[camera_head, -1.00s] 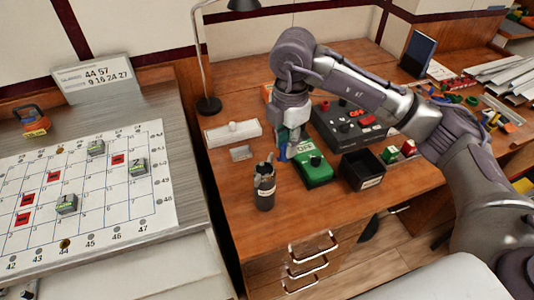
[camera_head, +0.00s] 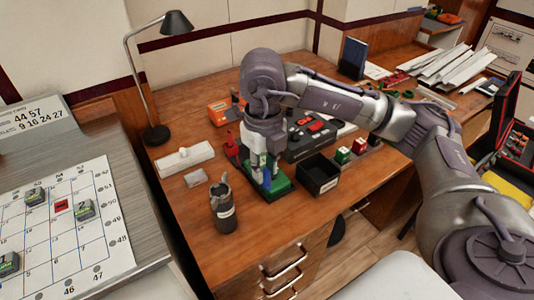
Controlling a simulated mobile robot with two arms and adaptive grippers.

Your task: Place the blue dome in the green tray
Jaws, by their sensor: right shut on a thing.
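My right gripper (camera_head: 264,181) points down at the middle of the desk, shut on a small bluish thing (camera_head: 267,178) that its fingers mostly hide. I cannot make out its shape, so I cannot tell whether it is the blue dome. A green object (camera_head: 281,190) lies right under and behind the fingertips, partly covered by them. I cannot tell whether it is the green tray, or whether the held thing touches it. My left gripper is out of the view.
A black open box (camera_head: 319,185) stands right of the gripper and a dark labelled pot (camera_head: 224,211) to its left. A control panel (camera_head: 312,137), a white block (camera_head: 186,158) and a lamp (camera_head: 157,134) stand behind. The desk front is clear.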

